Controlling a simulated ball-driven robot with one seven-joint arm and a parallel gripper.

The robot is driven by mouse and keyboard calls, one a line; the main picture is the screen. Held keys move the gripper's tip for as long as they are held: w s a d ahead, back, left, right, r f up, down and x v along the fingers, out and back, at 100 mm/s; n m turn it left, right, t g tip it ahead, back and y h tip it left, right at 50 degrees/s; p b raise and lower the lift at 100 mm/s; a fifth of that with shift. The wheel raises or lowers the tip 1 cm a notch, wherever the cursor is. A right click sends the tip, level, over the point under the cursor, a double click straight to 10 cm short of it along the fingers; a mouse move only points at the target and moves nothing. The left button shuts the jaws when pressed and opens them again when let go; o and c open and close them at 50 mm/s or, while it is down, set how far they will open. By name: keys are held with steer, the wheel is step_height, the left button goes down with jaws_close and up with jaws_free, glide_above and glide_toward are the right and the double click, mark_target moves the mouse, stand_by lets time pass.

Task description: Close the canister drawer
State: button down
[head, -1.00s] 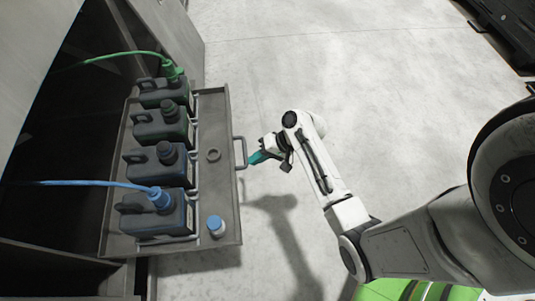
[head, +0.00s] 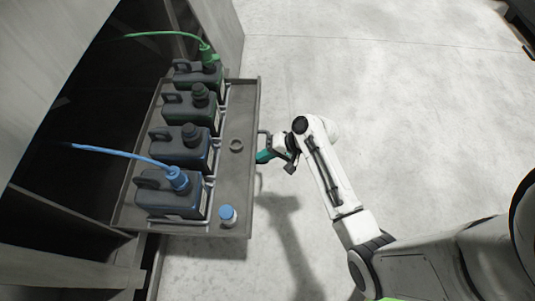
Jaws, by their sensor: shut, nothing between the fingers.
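The canister drawer (head: 236,178) is a grey metal tray pulled out of the dark cabinet at left. It holds a row of dark canisters (head: 170,195). A blue hose runs to the nearest canister and a green hose to the farthest. The drawer handle (head: 264,133) is on the right-hand front edge, partly hidden by my gripper. My gripper (head: 261,157), with teal fingers, is shut and empty at the handle, close to the drawer front. Exact contact cannot be told.
The cabinet side panel (head: 216,30) stands beyond the drawer, with a lower grey frame (head: 60,265) at the near left. Pale floor (head: 400,110) right of the drawer is clear apart from my arm. A dark object is at the top right corner.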

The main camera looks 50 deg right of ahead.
mark_target(212, 153)
steer(key=w+a, duration=0.3)
steer(key=w, duration=0.1)
steer(key=w+a, duration=0.4)
steer(key=w, duration=0.1)
steer(key=w+a+p, duration=0.1)
steer(key=w+a, duration=0.2)
steer(key=w, duration=0.1)
steer(key=shift+w+a, duration=0.15)
steer(key=shift+a, duration=0.15)
steer(key=w+a+b, duration=0.2)
steer(key=w+a, duration=0.2)
steer(key=w, duration=0.1)
steer(key=w+a+b, duration=0.2)
steer(key=w+a, duration=0.2)
steer(key=w, duration=0.1)
steer(key=w+a+b, duration=0.2)
steer(key=w+a, duration=0.2)
steer(key=w, duration=0.1)
steer(key=shift+w+f, duration=0.1)
steer(key=shift+w, duration=0.05)
steer(key=shift+w+a, duration=0.3)
steer(key=shift+w, duration=0.25)
steer(key=shift+w+a+r, duration=0.1)
steer(key=shift+w+r, duration=0.1)
steer(key=shift+r, duration=0.05)
steer(key=shift+a+r, duration=0.1)
